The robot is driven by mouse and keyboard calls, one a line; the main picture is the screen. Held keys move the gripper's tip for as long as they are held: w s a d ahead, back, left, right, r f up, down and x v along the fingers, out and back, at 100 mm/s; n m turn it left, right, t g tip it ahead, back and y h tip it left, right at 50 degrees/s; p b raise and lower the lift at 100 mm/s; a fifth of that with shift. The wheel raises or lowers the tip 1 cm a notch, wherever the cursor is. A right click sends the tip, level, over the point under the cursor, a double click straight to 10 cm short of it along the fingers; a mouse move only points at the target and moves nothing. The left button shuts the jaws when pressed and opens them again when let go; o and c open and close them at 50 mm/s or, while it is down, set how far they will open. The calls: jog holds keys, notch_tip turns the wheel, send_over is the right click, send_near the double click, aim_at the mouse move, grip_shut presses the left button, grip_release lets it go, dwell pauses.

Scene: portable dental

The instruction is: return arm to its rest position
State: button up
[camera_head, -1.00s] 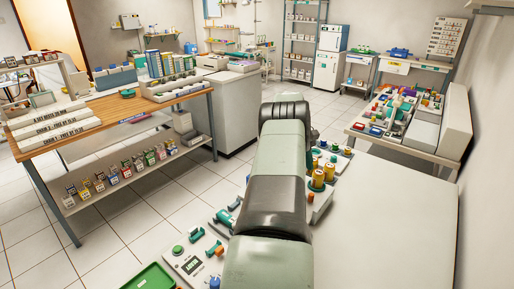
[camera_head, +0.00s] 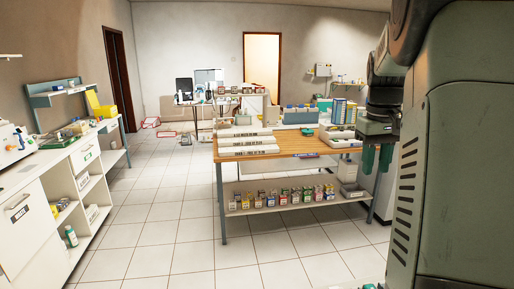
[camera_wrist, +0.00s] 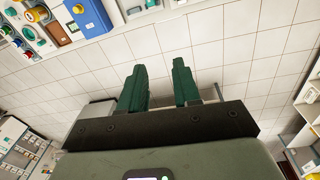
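My gripper (camera_head: 377,172) hangs with its dark green fingers pointing down at the right of the head view, beside the right end of the wooden-topped table. In the wrist view its two fingers (camera_wrist: 160,70) stand apart with bare floor tiles showing between them. It is open and holds nothing. My arm fills the right side of the head view.
The wooden-topped table (camera_head: 277,143) carries white boxes (camera_head: 247,141) and blue bins (camera_head: 300,115), with several small boxes (camera_head: 283,196) on its lower shelf. A white counter (camera_head: 38,175) runs along the left. The tiled floor (camera_head: 160,200) between them is clear.

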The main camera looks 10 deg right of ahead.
jog(key=s+a+r+t, duration=0.1)
jog(key=s+a+r, duration=0.15)
jog(key=a, duration=0.45)
jog(key=s+a+r+n+t, duration=0.1)
jog(key=s+a, duration=0.2)
jog(key=a, duration=0.3)
jog(key=s+a+r, duration=0.2)
jog(key=s+a, duration=0.1)
jog(key=a, duration=0.4)
jog(key=s+a+f+t, duration=0.1)
jog(key=s+a, duration=0.2)
jog(key=s, duration=0.4)
jog(key=s+a+f+t+y, duration=0.1)
jog(key=s+a+f+t, duration=0.1)
jog(key=s, duration=0.5)
jog(key=shift+a+n, duration=0.3)
jog(key=shift+a, duration=0.2)
jog(key=shift+w+r, duration=0.1)
